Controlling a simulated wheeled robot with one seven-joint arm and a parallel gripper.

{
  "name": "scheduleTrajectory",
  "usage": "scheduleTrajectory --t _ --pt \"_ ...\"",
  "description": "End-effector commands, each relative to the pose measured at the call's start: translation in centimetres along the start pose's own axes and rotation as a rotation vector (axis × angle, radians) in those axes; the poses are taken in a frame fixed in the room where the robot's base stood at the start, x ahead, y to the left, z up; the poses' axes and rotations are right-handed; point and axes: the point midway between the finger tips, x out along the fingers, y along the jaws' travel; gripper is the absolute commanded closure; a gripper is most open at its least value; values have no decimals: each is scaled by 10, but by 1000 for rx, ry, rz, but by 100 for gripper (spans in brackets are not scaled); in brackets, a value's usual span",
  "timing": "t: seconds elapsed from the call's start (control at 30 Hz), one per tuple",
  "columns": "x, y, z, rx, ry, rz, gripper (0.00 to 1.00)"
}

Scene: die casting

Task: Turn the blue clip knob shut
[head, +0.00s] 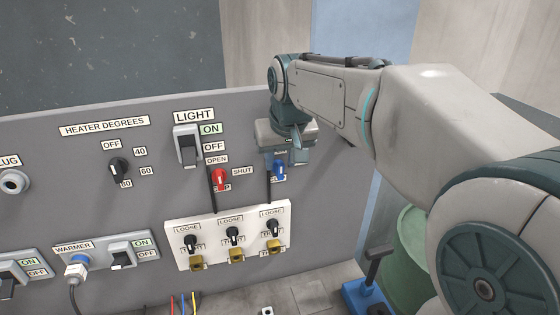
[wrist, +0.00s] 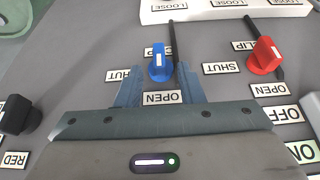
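The blue clip knob (wrist: 159,63) sits on the grey panel between the two spread fingers of my gripper (wrist: 157,80). Gaps show on both sides of the knob, so the fingers do not appear closed on it. In this view its OPEN label (wrist: 162,97) is below the knob, toward my palm, and its SHUT label (wrist: 118,75) is to the left, partly covered by a finger. The knob's handle lies roughly in line with OPEN. In the head view the blue knob (head: 279,170) shows just below my gripper (head: 287,157), which hides its labels partly.
A red knob (wrist: 265,56) with its own OPEN and SHUT labels is beside the blue one. Dark rods run from both knobs toward a white plate (head: 215,213) with several small knobs. The light switch (head: 187,146) is above the red knob in the head view.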

Motion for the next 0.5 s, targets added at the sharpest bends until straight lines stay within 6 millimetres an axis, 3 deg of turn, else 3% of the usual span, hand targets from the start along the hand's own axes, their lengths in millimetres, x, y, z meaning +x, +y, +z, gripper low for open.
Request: scheduleTrajectory --t 0.2,0.5 --pt "24 0 0 -1 -1 0 65" --pt "29 0 0 -1 1 0 65"
